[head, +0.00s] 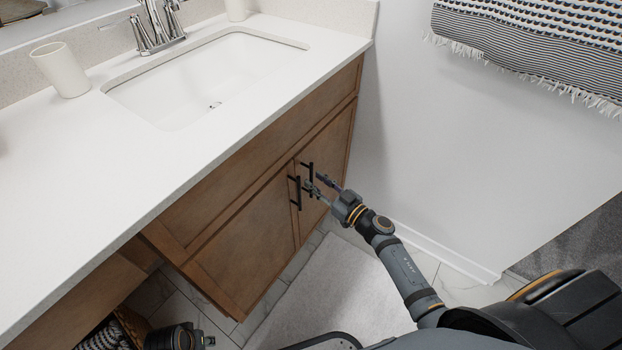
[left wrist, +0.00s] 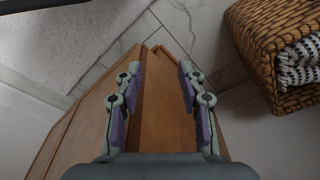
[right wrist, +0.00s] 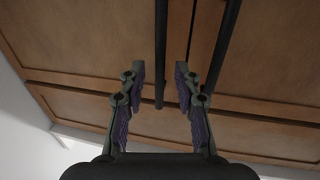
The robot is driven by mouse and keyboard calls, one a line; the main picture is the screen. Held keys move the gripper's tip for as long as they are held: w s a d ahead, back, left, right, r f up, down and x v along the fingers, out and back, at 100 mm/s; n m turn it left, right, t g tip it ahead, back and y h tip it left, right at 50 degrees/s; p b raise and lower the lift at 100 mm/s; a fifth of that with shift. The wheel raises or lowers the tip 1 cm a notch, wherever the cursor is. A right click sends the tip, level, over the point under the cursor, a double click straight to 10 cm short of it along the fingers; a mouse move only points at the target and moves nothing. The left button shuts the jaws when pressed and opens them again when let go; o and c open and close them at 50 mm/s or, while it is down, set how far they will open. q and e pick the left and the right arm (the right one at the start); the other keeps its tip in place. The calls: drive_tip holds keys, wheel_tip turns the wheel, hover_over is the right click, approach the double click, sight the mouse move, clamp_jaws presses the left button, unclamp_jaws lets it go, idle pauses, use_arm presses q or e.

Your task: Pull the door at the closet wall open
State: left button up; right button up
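The wooden vanity cabinet has two lower doors, left (head: 243,245) and right (head: 328,150), which look shut in the head view. Each has a black bar handle, left (head: 295,192) and right (head: 307,180). My right gripper (head: 318,184) is at the right door's handle, with its fingers apart. In the right wrist view, one handle (right wrist: 161,50) lies between the open fingers of the right gripper (right wrist: 160,85), with visible gaps on both sides. The other handle (right wrist: 226,45) is outside them. My left gripper (left wrist: 160,88) is open and empty, above wooden cabinet parts.
The white counter (head: 100,165) with a sink (head: 205,80) overhangs the cabinet. A wicker basket (left wrist: 257,50) with a patterned cloth stands below, beside my left gripper. A light mat (head: 335,285) lies before the doors. The white wall (head: 450,130) closes off the right side.

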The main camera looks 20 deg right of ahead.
drive_tip(key=shift+x, duration=1.4)
clamp_jaws()
